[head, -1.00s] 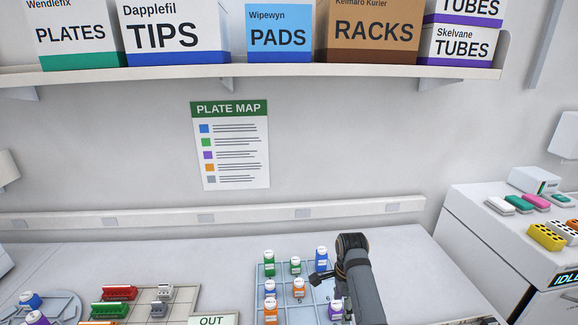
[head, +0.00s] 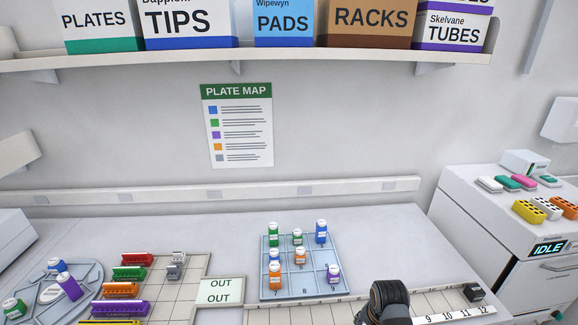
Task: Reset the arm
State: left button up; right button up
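One of my arms, apparently the right, shows only as a dark rounded joint (head: 388,298) at the bottom edge, right of centre. Its fingers do not show clearly, and no hold on anything is visible. It is apart from the blue-grey numbered rack (head: 304,291), which stands behind it to the left. Several bottles stand upright in the rack, among them a green one (head: 274,236), a blue one (head: 321,233), an orange one (head: 274,277) and a purple one (head: 333,274). My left gripper is not in view.
A round tray (head: 90,277) with bottles and a tile grid (head: 192,291) with coloured racks stand at left. An OUT sign (head: 220,291) is near the middle. A numbered strip (head: 452,315) runs along the front right. An IDLE machine (head: 470,215) stands right. The back bench is clear.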

jog(key=s+d+r+n+t, duration=0.1)
jog(key=s+r+n, duration=0.1)
jog(key=s+n, duration=0.45)
jog(key=s+d+r+n+t, duration=0.15)
jog(key=s+n, duration=0.25)
jog(key=s, duration=0.5)
notch_tip(320, 180, down, 32)
jog(key=s+d+g+b, duration=0.2)
jog(key=b, duration=0.5)
pick_arm(q)
notch_tip(320, 180, down, 13)
jog(key=b, duration=0.6)
pick_arm(e)
jog(key=s+f, duration=0.9)
jog(key=f, duration=0.2)
jog(key=s+d+f, duration=0.1)
jog(key=s+f, duration=0.8)
jog(key=f, duration=0.3)
jog(key=shift+s+d+g, duration=0.25)
jog(key=shift+g, duration=0.2)
